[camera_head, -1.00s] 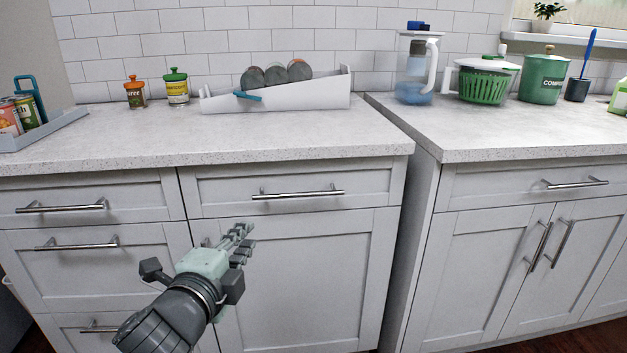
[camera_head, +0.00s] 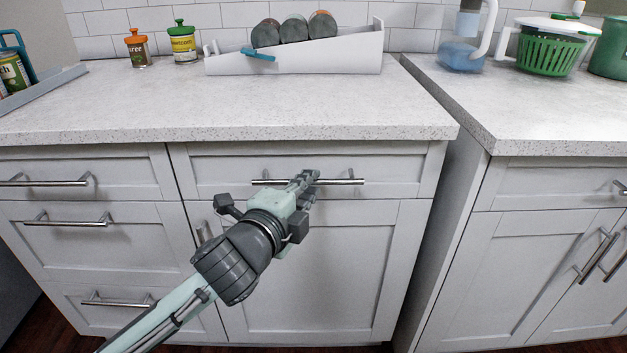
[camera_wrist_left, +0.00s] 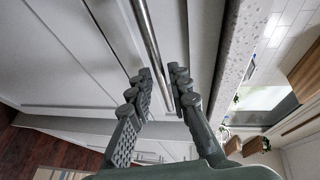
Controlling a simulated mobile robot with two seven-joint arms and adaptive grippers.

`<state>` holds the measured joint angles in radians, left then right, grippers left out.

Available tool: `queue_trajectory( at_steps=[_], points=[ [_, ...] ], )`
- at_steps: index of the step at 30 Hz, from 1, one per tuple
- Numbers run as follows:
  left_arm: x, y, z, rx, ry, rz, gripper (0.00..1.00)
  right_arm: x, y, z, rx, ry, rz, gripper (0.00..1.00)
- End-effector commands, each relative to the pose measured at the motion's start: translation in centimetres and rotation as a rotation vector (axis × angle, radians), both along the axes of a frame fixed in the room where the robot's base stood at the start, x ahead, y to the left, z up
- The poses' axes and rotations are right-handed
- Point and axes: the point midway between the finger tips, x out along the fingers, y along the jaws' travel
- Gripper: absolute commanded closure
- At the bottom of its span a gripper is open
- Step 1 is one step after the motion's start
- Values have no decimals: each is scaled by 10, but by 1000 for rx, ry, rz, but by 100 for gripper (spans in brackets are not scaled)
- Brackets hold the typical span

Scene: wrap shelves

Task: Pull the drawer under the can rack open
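The can rack (camera_head: 335,62) is a white sloped holder on the counter with dark cans (camera_head: 294,31) in it. The drawer (camera_head: 405,172) under it is shut, its white front flush with the cabinet. Its silver bar handle (camera_head: 345,181) is level. My left gripper (camera_head: 305,182) is at the middle of this handle and hides part of it. In the left wrist view, the fingers of my left gripper (camera_wrist_left: 160,82) are apart, with the handle (camera_wrist_left: 150,38) running into the gap between them. I cannot tell whether they touch it. My right gripper is not in view.
A cabinet door (camera_head: 320,275) is below the drawer, and a stack of other drawers (camera_head: 80,245) is to the left. The counter edge (camera_head: 250,142) overhangs just above the drawer. A gap separates this cabinet from the right one (camera_head: 540,250).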

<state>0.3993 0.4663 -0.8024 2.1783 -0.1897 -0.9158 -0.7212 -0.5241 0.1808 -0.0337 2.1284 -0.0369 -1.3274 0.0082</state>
Motion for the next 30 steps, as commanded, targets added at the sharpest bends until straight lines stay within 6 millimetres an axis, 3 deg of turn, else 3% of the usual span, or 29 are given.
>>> queue_trajectory(
  at_steps=[6,14,19,30],
  points=[
    [18,-8,-4,0,0,0,82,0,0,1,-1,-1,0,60],
    [19,-8,-4,0,0,0,82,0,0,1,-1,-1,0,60],
    [19,-8,-4,0,0,0,100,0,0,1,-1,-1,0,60],
    [19,-8,-4,0,1,0,100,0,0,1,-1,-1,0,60]
  ],
)
